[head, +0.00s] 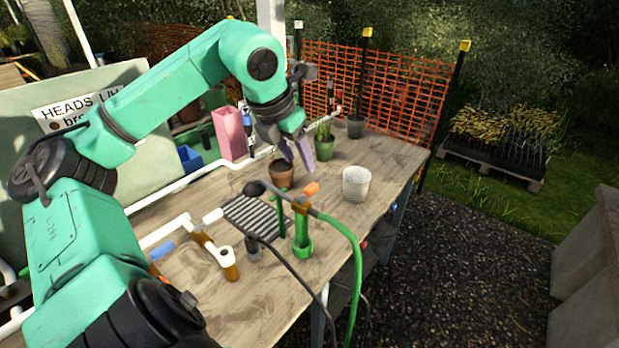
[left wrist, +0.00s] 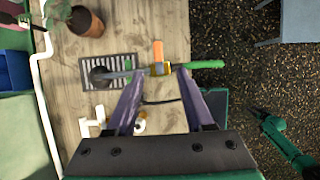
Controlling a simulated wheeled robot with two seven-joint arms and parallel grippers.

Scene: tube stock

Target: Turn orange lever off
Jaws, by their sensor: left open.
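The orange lever (head: 311,188) sits on a brass valve (head: 300,206) above a green stand (head: 302,240) on the wooden bench. In the left wrist view the lever (left wrist: 158,50) points crosswise to the line of the pipe and green hose. My left gripper (head: 298,155) is open and empty, above the bench behind the lever and apart from it. Its two fingers (left wrist: 160,76) show in the left wrist view, with the valve beyond the tips. A green arm with a dark end (left wrist: 261,115), seemingly my right one, shows at the right of that view; its jaws are too small to read.
A terracotta pot (head: 281,174) and a white cup (head: 356,184) stand near the lever. A black drain grate (head: 250,216) lies left of it. The green hose (head: 355,262) hangs over the bench's front edge. White pipes (head: 170,190) run along the left side.

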